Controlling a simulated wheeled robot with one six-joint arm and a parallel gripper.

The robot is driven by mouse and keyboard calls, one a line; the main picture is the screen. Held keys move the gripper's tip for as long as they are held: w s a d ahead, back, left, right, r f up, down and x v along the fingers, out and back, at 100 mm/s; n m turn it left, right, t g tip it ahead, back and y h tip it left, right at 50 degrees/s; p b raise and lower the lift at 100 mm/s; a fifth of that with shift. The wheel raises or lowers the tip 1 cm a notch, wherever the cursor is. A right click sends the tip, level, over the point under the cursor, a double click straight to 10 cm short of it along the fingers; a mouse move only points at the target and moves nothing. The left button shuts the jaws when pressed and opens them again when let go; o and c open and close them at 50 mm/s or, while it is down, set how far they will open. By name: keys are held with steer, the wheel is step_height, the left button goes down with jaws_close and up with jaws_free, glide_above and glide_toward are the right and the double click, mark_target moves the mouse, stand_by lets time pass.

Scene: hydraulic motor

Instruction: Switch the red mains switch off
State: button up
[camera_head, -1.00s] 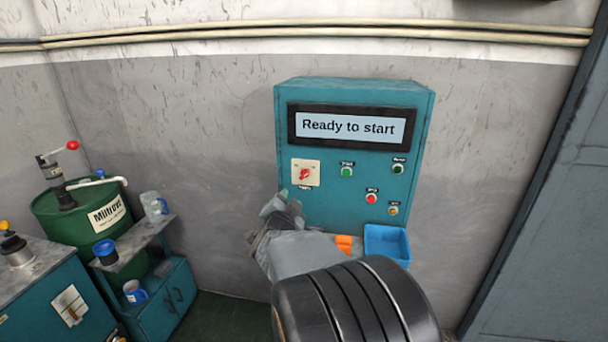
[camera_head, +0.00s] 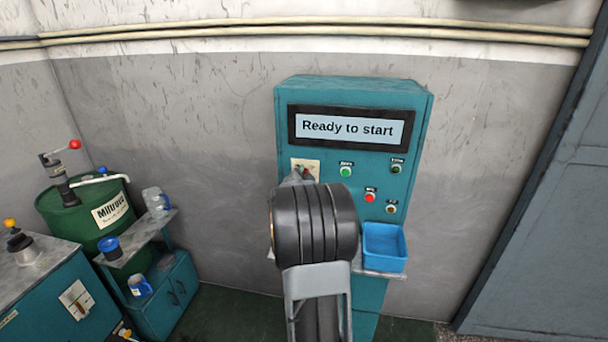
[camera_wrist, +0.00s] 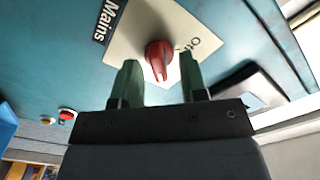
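The red mains switch (camera_wrist: 159,58) is a rotary knob on a cream plate (camera_wrist: 125,42) marked "Mains", with the start of an "Off" label beside it. My gripper (camera_wrist: 161,75) is open, with one green finger on each side of the knob and a visible gap to both. In the head view my arm covers most of the switch; part of the cream plate (camera_head: 312,164) shows at the left of the teal control cabinet (camera_head: 420,140). The cabinet's display (camera_head: 347,128) reads "Ready to start".
Green button (camera_head: 346,170), red button (camera_head: 369,197) and other small controls sit right of the switch. A blue bin (camera_head: 384,250) is mounted below them. A green drum (camera_head: 75,222) and a small shelf stand at the left.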

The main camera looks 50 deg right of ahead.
steer(key=shift+w+d, duration=0.1)
steer(key=shift+d, duration=0.1)
steer(key=shift+c, duration=0.3)
steer(key=c, duration=0.6)
steer(key=shift+o, duration=0.2)
steer(key=shift+f, duration=0.1)
steer(key=n, duration=1.7)
steer(key=shift+w+a+f+n, duration=0.1)
steer(key=shift+w+a+n, duration=0.1)
steer(key=shift+w+n, duration=0.1)
steer(key=shift+n, duration=0.3)
